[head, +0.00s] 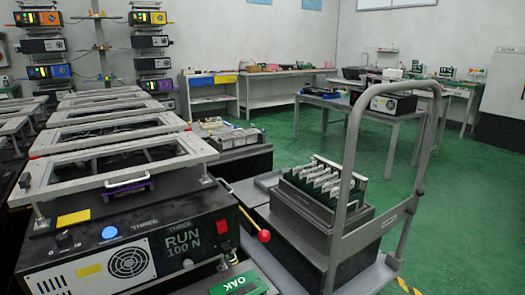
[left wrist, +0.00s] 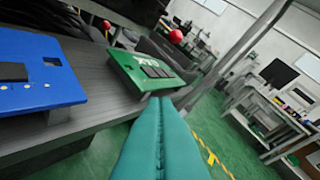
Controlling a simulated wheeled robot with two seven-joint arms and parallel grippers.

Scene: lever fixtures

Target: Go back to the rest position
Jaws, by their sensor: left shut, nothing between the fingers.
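In the left wrist view my left gripper (left wrist: 166,103) shows as two teal fingers pressed together with nothing between them. Its tips appear near the lower edge of a green board (left wrist: 150,68); I cannot tell whether they touch it. A red ball knob (left wrist: 176,36) shows beyond the board. In the head view neither gripper is visible. There, the lever's red ball (head: 264,236) sticks out at the right side of the black fixture box (head: 130,255) marked "RUN 100 N". A green board marked OAK (head: 238,284) lies at the bottom edge.
A blue board (left wrist: 40,72) lies on the grey surface (left wrist: 100,100) left of the fingers. A grey trolley (head: 385,220) carries a bin of upright green boards (head: 330,180). More fixtures (head: 105,115) line the left. Green floor (head: 450,200) is open at right.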

